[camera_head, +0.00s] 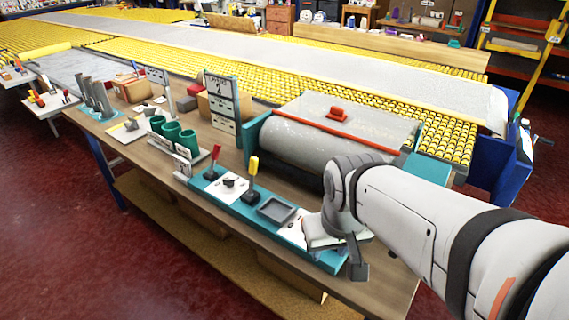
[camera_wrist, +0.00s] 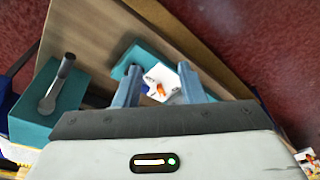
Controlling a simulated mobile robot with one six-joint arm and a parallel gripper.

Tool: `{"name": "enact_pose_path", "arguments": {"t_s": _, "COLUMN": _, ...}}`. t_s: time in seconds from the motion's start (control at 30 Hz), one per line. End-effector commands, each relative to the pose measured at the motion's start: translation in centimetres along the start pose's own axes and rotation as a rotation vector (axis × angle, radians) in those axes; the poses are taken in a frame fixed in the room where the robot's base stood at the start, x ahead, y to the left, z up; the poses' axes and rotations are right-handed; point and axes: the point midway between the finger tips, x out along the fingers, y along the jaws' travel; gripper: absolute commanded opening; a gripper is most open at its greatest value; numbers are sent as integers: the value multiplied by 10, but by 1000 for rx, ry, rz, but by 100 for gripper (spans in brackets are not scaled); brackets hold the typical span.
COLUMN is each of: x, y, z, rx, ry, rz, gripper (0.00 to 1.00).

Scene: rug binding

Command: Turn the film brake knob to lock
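My gripper (camera_wrist: 159,72) is open, its two fingers apart on either side of a white plate (camera_wrist: 152,74) with a small orange part (camera_wrist: 161,89) on the teal panel. This orange part looks like a knob, but its label and setting cannot be read. In the head view my gripper (camera_head: 350,262) is over the near right end of the teal panel (camera_head: 233,206), and hides what lies beneath it. A white plate (camera_head: 292,229) shows just left of it. Another knob (camera_head: 229,182) sits on a white plate between a red lever (camera_head: 214,158) and a yellow lever (camera_head: 253,178).
A wrapped roll (camera_head: 315,142) lies behind the panel, with a red block (camera_head: 338,114) on top. Green cups (camera_head: 172,131) and a sign stand (camera_head: 222,104) are further left. In the wrist view a grey lever (camera_wrist: 58,85) stands on a teal box (camera_wrist: 40,118).

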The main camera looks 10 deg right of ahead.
Motion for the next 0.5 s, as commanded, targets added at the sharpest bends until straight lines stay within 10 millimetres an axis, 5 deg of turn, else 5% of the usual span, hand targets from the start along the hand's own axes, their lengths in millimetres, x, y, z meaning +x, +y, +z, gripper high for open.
{"name": "enact_pose_path", "arguments": {"t_s": 0.13, "x": 0, "y": 0, "z": 0, "rx": 0, "ry": 1, "rz": 0, "gripper": 36}}
{"name": "enact_pose_path", "arguments": {"t_s": 0.33, "x": 3, "y": 6, "z": -8, "rx": -65, "ry": -8, "rz": 0, "gripper": 52}}
{"name": "enact_pose_path", "arguments": {"t_s": 0.5, "x": 14, "y": 10, "z": -40, "rx": -352, "ry": -46, "rz": -8, "gripper": 58}}
